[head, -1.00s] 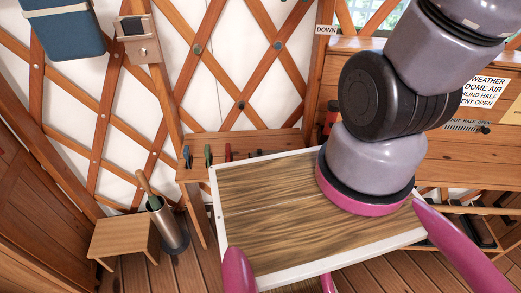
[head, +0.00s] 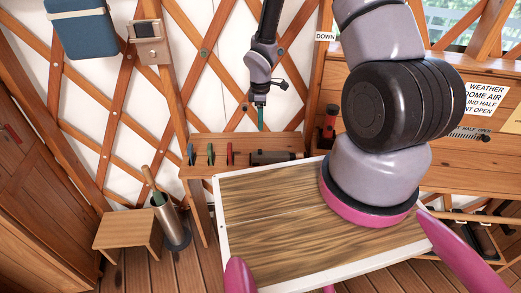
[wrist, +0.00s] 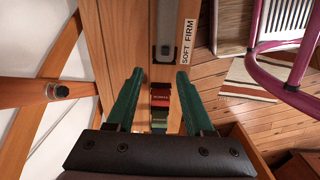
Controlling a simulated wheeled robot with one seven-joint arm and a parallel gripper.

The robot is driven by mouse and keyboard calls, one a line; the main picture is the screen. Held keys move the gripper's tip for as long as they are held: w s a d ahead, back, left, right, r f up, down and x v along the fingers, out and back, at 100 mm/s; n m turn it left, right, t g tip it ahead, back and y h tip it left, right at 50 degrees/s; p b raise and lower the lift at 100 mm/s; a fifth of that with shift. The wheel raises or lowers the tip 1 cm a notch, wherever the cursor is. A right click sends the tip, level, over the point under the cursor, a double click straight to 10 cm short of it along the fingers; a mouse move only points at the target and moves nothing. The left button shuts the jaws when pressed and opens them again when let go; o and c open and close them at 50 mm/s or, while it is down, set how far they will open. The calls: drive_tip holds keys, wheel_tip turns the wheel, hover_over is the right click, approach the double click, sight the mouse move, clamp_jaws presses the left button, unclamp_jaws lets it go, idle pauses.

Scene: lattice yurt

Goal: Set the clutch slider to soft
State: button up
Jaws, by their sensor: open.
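The clutch slider (wrist: 165,28) is a narrow grey plate on a wooden beam at the top middle of the wrist view. A small dark piece sits near its lower end, about level with the word SOFT. The printed label SOFT FIRM (wrist: 187,45) runs beside it, and the plate's top is cut off by the frame. My gripper (wrist: 160,74) is open and empty. Its two green fingers lie below the slider in the picture, one on each side of its line, apparently apart from it. In the head view, my gripper (head: 261,120) points down above the bench; I cannot make out the slider there.
The wooden bench (head: 200,172) below holds several small tools and a dark cylinder (head: 270,158). A lattice wall stands behind. A stool (head: 127,231) and metal bin (head: 171,225) stand at left. A holder box (head: 149,50) hangs on a post. A weather panel (head: 480,70) is at right.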

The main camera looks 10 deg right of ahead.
sight(260, 150)
drive_tip(key=shift+n, duration=0.3)
drive_tip(key=f, duration=1.3)
drive_tip(key=shift+s+a, duration=0.25)
drive_tip(key=shift+s, duration=0.15)
drive_tip(key=shift+r, duration=0.1)
clamp_jaws()
idle(0.3)
